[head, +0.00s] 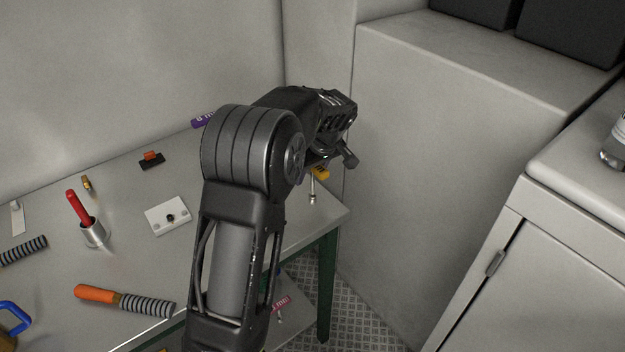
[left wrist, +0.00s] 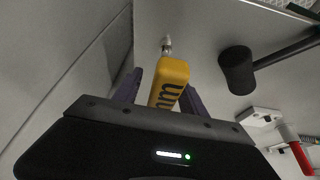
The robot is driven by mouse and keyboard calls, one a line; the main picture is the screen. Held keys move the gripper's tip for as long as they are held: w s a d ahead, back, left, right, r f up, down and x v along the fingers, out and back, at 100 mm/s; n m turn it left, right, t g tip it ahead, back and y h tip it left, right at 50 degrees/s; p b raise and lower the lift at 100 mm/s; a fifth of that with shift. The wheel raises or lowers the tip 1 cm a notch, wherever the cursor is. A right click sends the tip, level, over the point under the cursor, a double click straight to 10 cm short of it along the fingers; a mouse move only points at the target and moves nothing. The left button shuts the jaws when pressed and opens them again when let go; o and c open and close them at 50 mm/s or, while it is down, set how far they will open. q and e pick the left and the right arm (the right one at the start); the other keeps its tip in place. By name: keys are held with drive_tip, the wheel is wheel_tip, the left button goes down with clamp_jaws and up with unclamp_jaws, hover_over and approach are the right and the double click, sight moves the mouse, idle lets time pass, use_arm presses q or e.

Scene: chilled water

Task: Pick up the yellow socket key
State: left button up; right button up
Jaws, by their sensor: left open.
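The yellow socket key (head: 320,172) is at the far right corner of the grey table, partly hidden by my left gripper in the head view. My left gripper (head: 335,153) is open around the handle. Gaps or contact at the fingers are hard to judge. My right gripper is not in view.
A purple-handled tool (head: 203,120) lies behind my left arm. A wall and a cabinet (head: 480,285) stand to the right.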

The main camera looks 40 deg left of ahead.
use_arm(q)
drive_tip(key=shift+c, duration=0.2)
idle(0.3)
clamp_jaws()
idle(0.3)
idle(0.9)
